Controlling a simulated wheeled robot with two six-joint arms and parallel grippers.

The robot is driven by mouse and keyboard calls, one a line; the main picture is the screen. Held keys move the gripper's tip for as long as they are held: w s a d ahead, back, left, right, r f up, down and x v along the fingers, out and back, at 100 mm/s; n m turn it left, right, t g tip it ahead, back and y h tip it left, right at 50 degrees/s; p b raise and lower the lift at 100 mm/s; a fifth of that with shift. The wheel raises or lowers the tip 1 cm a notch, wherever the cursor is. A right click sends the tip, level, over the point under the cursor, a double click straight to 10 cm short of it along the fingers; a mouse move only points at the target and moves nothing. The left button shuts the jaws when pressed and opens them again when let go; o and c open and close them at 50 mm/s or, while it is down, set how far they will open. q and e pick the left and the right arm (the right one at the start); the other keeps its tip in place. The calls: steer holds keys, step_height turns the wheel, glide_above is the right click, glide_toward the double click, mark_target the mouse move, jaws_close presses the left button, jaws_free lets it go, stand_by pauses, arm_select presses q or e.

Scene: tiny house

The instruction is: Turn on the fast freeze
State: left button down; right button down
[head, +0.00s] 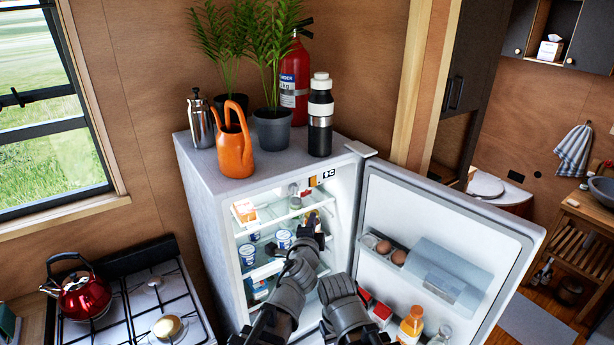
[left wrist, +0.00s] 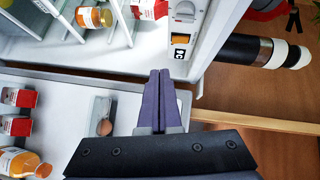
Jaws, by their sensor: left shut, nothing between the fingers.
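The fridge (head: 215,215) stands open. A small control panel at the top of its inside shows an orange switch (head: 312,182) and a black-and-white label (head: 328,174). In the left wrist view the orange switch (left wrist: 181,39) sits between a grey dial (left wrist: 184,13) and the label (left wrist: 179,54). My left gripper (head: 312,222) is inside the fridge opening, below the panel. Its purple fingers (left wrist: 160,75) are shut and empty, pointing near the panel with a visible gap to the switch. My right arm shows low in the head view; its fingers do not show.
The open fridge door (head: 435,225) stands at the right, with eggs (head: 391,252) and bottles in its racks. Shelves hold jars and cartons. A watering can (head: 234,150), plants, a black bottle (head: 320,120) and a fire extinguisher stand on top. A stove (head: 130,305) is at the left.

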arm_select(q)
steer(key=shift+w+d+r+m+h, duration=0.1)
steer(key=shift+d+r+m+h, duration=0.15)
steer(key=shift+r+m+h, duration=0.3)
steer(key=shift+w+d+r+m+h, duration=0.1)
steer(key=shift+d+r+m+h, duration=0.2)
steer(key=shift+r, duration=0.3)
steer(key=shift+y, duration=0.25)
glide_toward(314, 182)
steer(key=w+d+f, duration=0.2)
steer(key=w+d, duration=0.2)
steer(key=shift+w+a+f+b, duration=0.1)
steer(key=shift+w+a+b, duration=0.4)
steer(key=shift+w+a, duration=0.6)
steer(key=shift+d, duration=0.1)
